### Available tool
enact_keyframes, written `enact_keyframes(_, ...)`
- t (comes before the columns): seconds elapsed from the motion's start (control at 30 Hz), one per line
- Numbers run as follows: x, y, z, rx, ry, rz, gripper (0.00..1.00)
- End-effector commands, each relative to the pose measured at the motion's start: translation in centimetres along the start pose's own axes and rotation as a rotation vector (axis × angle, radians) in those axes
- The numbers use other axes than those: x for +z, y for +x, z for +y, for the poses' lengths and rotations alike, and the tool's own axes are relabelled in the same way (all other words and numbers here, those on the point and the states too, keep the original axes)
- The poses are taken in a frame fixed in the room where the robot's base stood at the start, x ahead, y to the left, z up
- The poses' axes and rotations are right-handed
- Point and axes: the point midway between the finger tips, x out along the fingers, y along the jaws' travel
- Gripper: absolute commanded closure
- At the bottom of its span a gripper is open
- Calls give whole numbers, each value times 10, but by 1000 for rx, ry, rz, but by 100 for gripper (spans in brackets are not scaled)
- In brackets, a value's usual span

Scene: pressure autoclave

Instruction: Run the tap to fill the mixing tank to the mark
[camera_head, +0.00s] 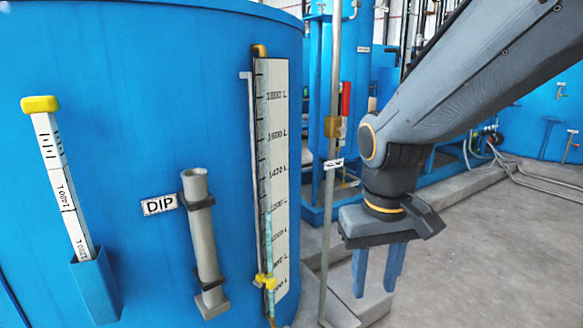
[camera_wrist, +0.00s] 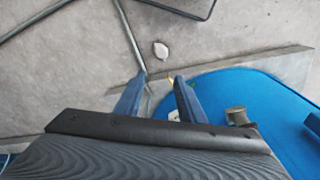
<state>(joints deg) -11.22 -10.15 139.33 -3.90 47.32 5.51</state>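The large blue tank (camera_head: 150,75) fills the left of the head view. Its sight gauge (camera_head: 262,150) stands beside a white litre scale (camera_head: 281,180). Yellow fittings are at the tube's bottom; the liquid level is hard to tell.
A yellow-capped dipstick (camera_head: 60,185) sits in a blue holder (camera_head: 96,287) on the tank. A grey tube (camera_head: 203,235) is beside a DIP label (camera_head: 158,204). Blue equipment and hoses (camera_head: 500,165) stand behind. Grey floor (camera_head: 480,260) is open at right.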

Motion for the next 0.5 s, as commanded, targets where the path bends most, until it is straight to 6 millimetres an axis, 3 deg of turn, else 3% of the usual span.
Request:
enact_keyframes(0.1, 33, 27, -3, -53, 27, -39, 64)
enact_keyframes(0.2, 57, 43, -7, -93, 49, -61, 64)
enact_keyframes(0.5, 54, 14, 9, -74, 80, -62, 64)
